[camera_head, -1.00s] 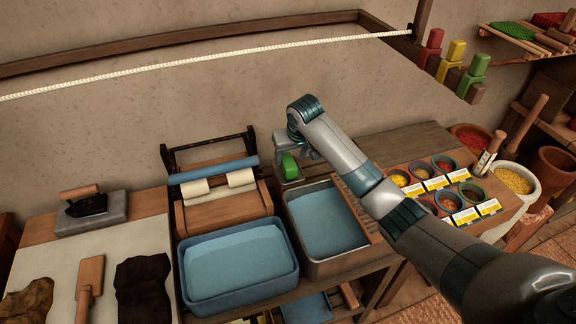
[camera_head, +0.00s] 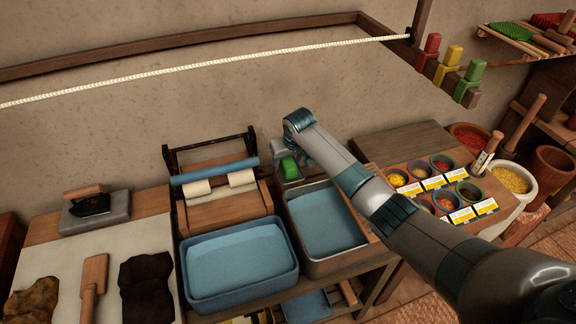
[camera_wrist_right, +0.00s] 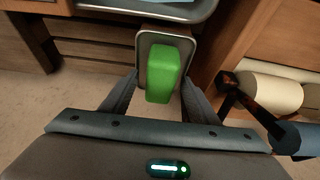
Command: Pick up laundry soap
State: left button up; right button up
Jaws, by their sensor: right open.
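The laundry soap, a bright green block (camera_head: 289,168), sits in a small grey metal dish (camera_head: 279,175) behind the grey basin of water. In the right wrist view the soap (camera_wrist_right: 165,68) is in the middle of the picture, with the dish (camera_wrist_right: 145,45) under and around it. My right gripper (camera_wrist_right: 160,82) is open, with one finger on each side of the soap. A gap shows between each finger and the soap, and I cannot tell how deep the fingers reach. In the head view my right arm hides much of that gripper. My left gripper is not in view.
The water-filled grey basin (camera_head: 365,258) and a blue tub (camera_head: 240,295) stand in front of the dish. A wringer with rollers (camera_head: 216,166) is close on its left. Pigment bowls (camera_head: 397,178) and labels are to the right. A rope (camera_head: 200,75) hangs above.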

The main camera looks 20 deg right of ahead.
aim_at(290, 159)
jog(key=c, duration=1.2)
jog(key=shift+c, duration=0.4)
jog(key=shift+r+b, duration=0.3)
jog(key=shift+r, duration=0.2)
jog(key=shift+o, duration=0.2)
jog(key=r+b, duration=0.1)
jog(key=r, duration=0.2)
jog(key=shift+w+d+r+b, duration=0.1)
jog(key=shift+w+d+b, duration=0.05)
jog(key=shift+d+b, duration=0.2)
jog(key=w+d+r+b, duration=0.3)
jog(key=d+r, duration=0.3)
jog(key=d, duration=0.4)
jog(key=shift+w+d+r+b, duration=0.25)
jog(key=shift+r+b, duration=0.15)
jog(key=shift+b, duration=0.2)
jog(key=shift+a, duration=0.1)
